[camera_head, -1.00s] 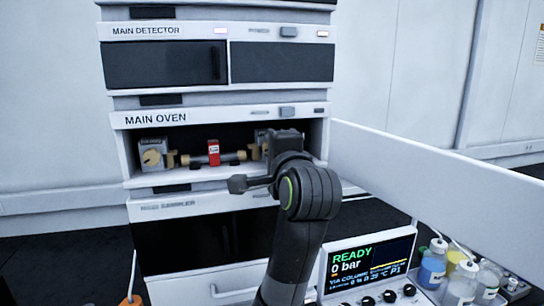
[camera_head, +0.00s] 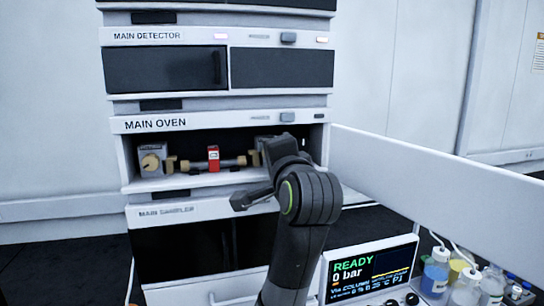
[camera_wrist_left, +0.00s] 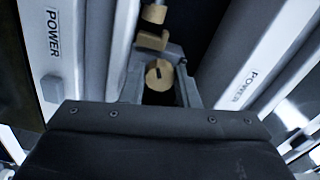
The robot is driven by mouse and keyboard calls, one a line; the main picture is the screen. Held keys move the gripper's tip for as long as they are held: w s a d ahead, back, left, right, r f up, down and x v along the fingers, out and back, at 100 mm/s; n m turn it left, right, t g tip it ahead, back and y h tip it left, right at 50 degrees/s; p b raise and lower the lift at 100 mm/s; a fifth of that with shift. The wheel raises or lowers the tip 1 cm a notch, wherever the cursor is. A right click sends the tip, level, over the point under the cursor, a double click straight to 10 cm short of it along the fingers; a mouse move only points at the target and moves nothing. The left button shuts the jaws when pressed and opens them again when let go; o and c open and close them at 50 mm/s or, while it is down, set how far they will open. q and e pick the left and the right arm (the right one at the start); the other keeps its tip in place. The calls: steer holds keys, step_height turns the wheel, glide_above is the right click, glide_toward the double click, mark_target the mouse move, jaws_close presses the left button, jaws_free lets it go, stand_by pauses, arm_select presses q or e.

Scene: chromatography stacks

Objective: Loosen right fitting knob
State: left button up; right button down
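The right fitting is mostly hidden behind my left gripper in the head view; a grey piece of its block (camera_head: 263,141) shows at the right of the oven. In the left wrist view its round tan knob (camera_wrist_left: 159,75) with a dark slot mark lies between the two grey fingers of my left gripper (camera_wrist_left: 162,90). The fingers look apart, one on each side of the knob; I cannot tell whether they touch it. The left fitting's tan knob (camera_head: 150,162) and the column with a red label (camera_head: 213,157) show in the oven. My right gripper is not in view.
The oven opening (camera_head: 222,182) is framed by its shelf and side walls, close around my gripper. A white panel (camera_head: 430,183) stands to the right. A display reading READY, 0 bar (camera_head: 368,270) and several bottles (camera_head: 436,272) stand at the lower right.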

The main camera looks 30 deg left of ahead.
arm_select(q)
steer(key=o, duration=0.5)
steer(key=shift+c, duration=0.2)
steer(key=shift+f, duration=0.2)
